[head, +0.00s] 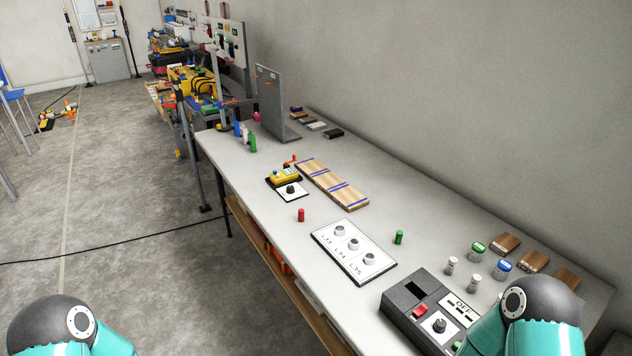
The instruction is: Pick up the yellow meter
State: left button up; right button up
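The yellow meter (284,175) lies on the long white table, left of the middle of the head view. It sits at the back of a small dark base, just behind a white plate with a black knob (290,189). My two teal arms show only as rounded dark joints at the bottom left and bottom right corners. Both are well apart from the meter. Neither gripper is in view.
A wooden board with blue stripes (331,184) lies right of the meter. A red cylinder (301,215) and a white plate with knobs (352,250) are nearer. A dark control box (401,302) stands at the near right. A grey upright panel (269,101) stands behind.

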aim_at(287, 175)
jog(key=k, duration=1.1)
jog(key=u, duration=0.8)
jog(key=i, duration=1.25)
jog(key=u, duration=0.65)
jog(key=i, duration=1.35)
jog(key=z, duration=0.85)
jog(key=i, duration=1.2)
jog(key=z, duration=0.85)
jog(key=k, duration=0.7)
